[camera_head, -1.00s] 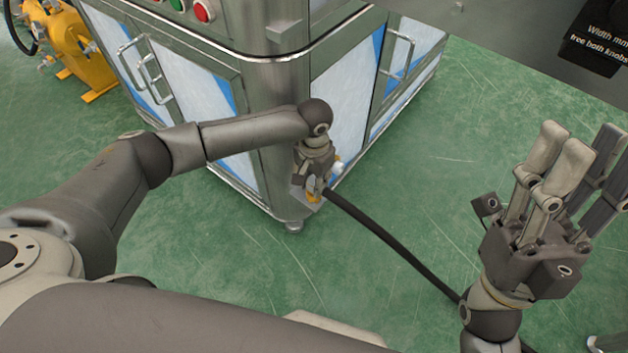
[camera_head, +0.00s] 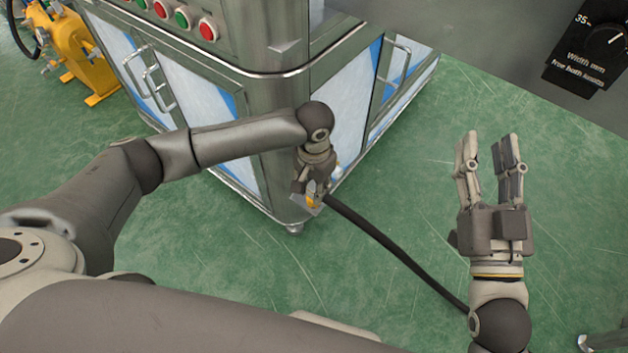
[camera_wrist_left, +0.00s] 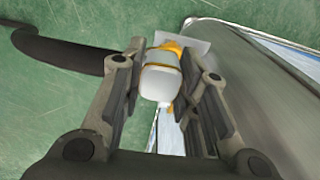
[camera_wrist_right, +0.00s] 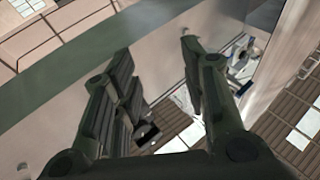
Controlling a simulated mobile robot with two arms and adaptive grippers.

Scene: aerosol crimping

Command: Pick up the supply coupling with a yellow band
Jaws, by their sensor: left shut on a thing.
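The supply coupling (camera_wrist_left: 160,82) is a white cylinder with a yellow band, seen between the fingers of my left gripper (camera_wrist_left: 163,62) in the left wrist view. The fingers are shut on it. In the head view, my left gripper (camera_head: 313,185) points down at the cabinet's lower corner, and only a bit of the coupling's yellow (camera_head: 311,203) shows below it. A small pale plate (camera_wrist_left: 188,46) sits just behind the coupling. My right gripper (camera_head: 488,150) is raised at the right, open and empty, away from the coupling.
A black hose (camera_head: 395,248) runs across the green floor from the coupling's area toward my right arm. The steel cabinet (camera_head: 270,110) stands close to my left gripper. A yellow machine (camera_head: 75,50) is at the far left.

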